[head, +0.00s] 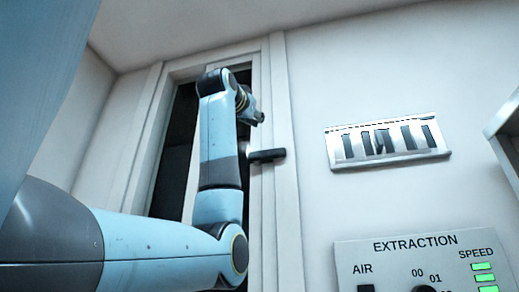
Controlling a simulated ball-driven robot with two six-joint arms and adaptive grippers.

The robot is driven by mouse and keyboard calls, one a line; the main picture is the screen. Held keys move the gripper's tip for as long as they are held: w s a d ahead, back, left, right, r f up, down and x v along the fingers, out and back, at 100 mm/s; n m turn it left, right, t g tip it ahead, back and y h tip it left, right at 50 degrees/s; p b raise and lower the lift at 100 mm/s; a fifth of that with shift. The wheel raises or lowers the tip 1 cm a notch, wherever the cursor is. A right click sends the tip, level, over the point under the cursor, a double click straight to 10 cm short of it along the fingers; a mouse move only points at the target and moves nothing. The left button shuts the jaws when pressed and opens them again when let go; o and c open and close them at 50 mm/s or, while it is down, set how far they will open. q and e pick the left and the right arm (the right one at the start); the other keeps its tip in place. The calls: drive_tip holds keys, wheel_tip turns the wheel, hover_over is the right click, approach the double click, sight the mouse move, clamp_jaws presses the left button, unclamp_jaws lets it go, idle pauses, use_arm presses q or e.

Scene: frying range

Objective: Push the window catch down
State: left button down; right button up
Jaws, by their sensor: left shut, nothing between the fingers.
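The window catch (267,155) is a short black lever on the right side of the pale window frame (283,215). It lies about level and points right. My left arm comes in from the left and rises in front of the window. My left gripper (260,117) is small and dark, near the top of the arm. It is shut and empty, a little above the catch, with a gap between them in the picture. The arm hides much of the window and may hide the catch's left end. My right gripper is out of view.
A metal plate (340,160) with several dark slots is on the wall to the right. Below it is an extraction control panel (415,262) with green lights. A pale edge juts in at the far right. The wall between catch and plate is bare.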

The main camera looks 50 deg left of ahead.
use_arm(q)
drive_tip(key=v, duration=0.2)
drive_tip(key=shift+s+d, duration=0.25)
drive_tip(key=shift+s, duration=0.05)
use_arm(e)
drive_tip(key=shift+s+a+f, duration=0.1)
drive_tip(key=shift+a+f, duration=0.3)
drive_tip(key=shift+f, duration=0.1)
use_arm(q)
drive_tip(key=shift+s, duration=0.1)
